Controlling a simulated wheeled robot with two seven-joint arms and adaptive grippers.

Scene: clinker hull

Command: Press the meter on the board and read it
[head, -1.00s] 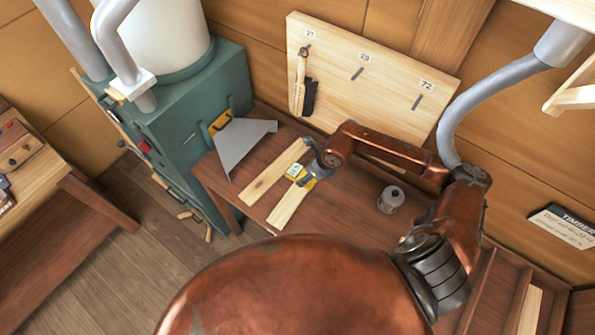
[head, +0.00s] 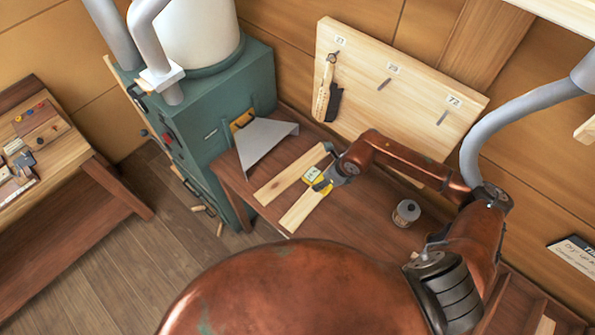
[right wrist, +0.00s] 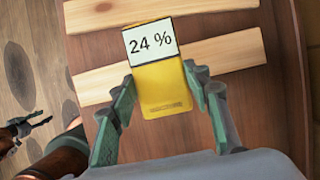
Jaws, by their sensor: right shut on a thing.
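My right gripper (head: 334,172) is shut on the yellow meter (head: 319,182). In the right wrist view the fingers (right wrist: 160,95) hold the meter (right wrist: 165,90) from both sides. Its white display reads "24 %" in black. The meter is over the front board (head: 303,208) of two pale boards on the brown bench, and this board (right wrist: 230,55) passes under it in the wrist view. It appears to rest on the wood; contact is hidden. The back board (head: 285,182) lies apart. A dark gripper, likely my left (right wrist: 22,130), shows small at the wrist view's left edge.
A grey sheet-metal chute (head: 262,140) from the green stove (head: 195,125) reaches over the bench's left end. A small lidded jar (head: 406,213) stands right of my gripper. A wooden panel (head: 420,100) with numbered pegs and a hanging tool (head: 327,95) stands behind.

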